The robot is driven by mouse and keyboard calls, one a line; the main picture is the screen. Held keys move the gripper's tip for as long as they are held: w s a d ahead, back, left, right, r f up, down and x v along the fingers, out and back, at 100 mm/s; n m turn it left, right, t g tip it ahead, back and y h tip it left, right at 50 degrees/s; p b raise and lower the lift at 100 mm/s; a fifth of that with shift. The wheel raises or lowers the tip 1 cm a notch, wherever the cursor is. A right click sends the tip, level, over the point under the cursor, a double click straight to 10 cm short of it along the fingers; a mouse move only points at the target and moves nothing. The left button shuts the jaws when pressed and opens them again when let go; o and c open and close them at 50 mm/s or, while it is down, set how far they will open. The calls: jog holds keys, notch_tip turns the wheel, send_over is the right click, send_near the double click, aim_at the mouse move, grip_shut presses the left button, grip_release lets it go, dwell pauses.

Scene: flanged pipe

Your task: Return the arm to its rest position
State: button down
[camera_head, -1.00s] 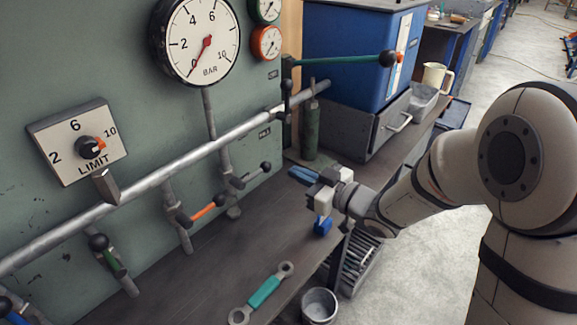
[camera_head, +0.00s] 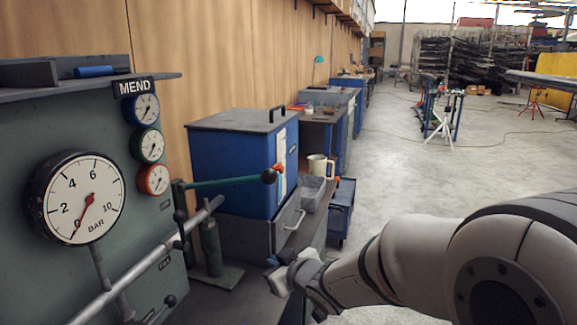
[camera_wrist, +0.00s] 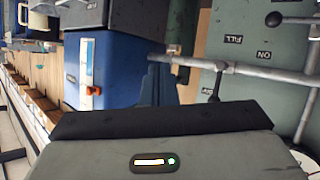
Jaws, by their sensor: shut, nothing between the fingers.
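My arm comes in from the lower right of the head view and reaches left over the dark bench. My gripper (camera_head: 273,261) is at its end, small and partly cut off from clear view by the wrist. Its blue fingertips show and hold nothing. In the wrist view the blue fingers (camera_wrist: 167,86) stand in the middle, above my dark wrist housing, in front of the blue cabinet and near the pipe. The gripper is apart from the pipe in the head view.
A green-grey panel with a large gauge (camera_head: 82,197) and a metal pipe (camera_head: 150,258) stands at left. A green lever (camera_head: 225,182) sticks out above the bench. A blue cabinet (camera_head: 235,165), a beige jug (camera_head: 317,166) and a grey bin (camera_head: 311,194) stand behind. Open floor (camera_head: 385,150) lies right.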

jog(key=s+d+r+m+g+h+p, duration=0.1)
jog(key=s+d+r+m+h+p, duration=0.25)
jog(key=d, duration=0.45)
jog(key=s+d+r+m+g+h+p, duration=0.2)
jog(key=s+d+r+m+h+p, duration=0.15)
jog(key=d, duration=0.35)
jog(key=s+d+r+m+g+p, duration=0.1)
jog(key=s+r+g+p, duration=0.1)
jog(key=s, duration=0.6)
jog(key=s+d+r+m+g+p, duration=0.1)
jog(key=s+d+r+g+p, duration=0.1)
jog(key=s, duration=0.5)
jog(key=shift+s+d+r+g+p, duration=0.25)
jog(key=shift+s+r+g+p, duration=0.2)
jog(key=shift+g+p, duration=0.2)
